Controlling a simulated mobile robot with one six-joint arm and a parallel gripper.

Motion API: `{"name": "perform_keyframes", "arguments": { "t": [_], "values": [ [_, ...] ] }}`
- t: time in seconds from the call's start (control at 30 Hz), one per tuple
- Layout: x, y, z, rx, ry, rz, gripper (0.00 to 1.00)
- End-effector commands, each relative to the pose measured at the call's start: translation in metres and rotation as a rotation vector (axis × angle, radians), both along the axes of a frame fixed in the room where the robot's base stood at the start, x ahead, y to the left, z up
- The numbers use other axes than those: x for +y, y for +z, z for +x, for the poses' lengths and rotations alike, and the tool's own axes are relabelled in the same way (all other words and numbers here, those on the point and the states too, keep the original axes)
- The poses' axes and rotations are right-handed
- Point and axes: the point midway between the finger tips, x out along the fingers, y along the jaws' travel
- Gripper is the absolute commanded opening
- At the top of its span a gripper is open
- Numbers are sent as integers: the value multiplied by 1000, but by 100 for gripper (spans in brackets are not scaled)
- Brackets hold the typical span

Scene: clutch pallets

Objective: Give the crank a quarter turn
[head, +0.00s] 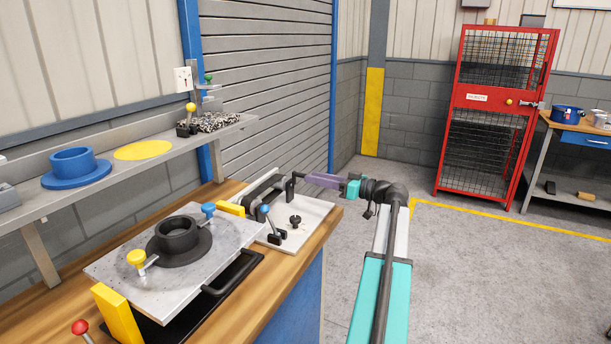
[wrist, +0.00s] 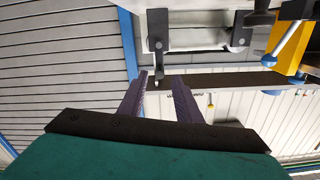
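The crank (head: 290,187) is a black arm at the right end of a black fixture on a pale plate (head: 312,213) on the bench. In the wrist view a black crank arm (wrist: 156,32) hangs down from the top, with its thin end between the fingertips in the picture. My gripper (head: 308,179) has purple fingers and is just right of the crank. In the wrist view my gripper (wrist: 161,76) is open, with a gap between the fingers. I cannot tell whether a finger touches the crank.
A blue-knobbed clamp (head: 267,211) and a black knob (head: 295,220) stand close by on the same plate. A grey plate (head: 112,270) with a black flanged ring (head: 177,236) lies to the left. Floor to the right is clear up to a red cage (head: 490,125).

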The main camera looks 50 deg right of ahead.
Motion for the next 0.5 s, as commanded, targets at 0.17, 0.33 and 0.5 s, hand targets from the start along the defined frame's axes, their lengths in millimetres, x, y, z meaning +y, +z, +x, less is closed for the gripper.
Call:
{"name": "perform_keyframes", "arguments": {
  "t": [0.17, 0.33, 0.5],
  "values": [
    [7, 1, 24, 1, 1, 0, 31],
    [11, 0, 39, 0, 0, 0, 31],
    [12, 0, 45, 0, -1, 0, 31]
  ]
}}
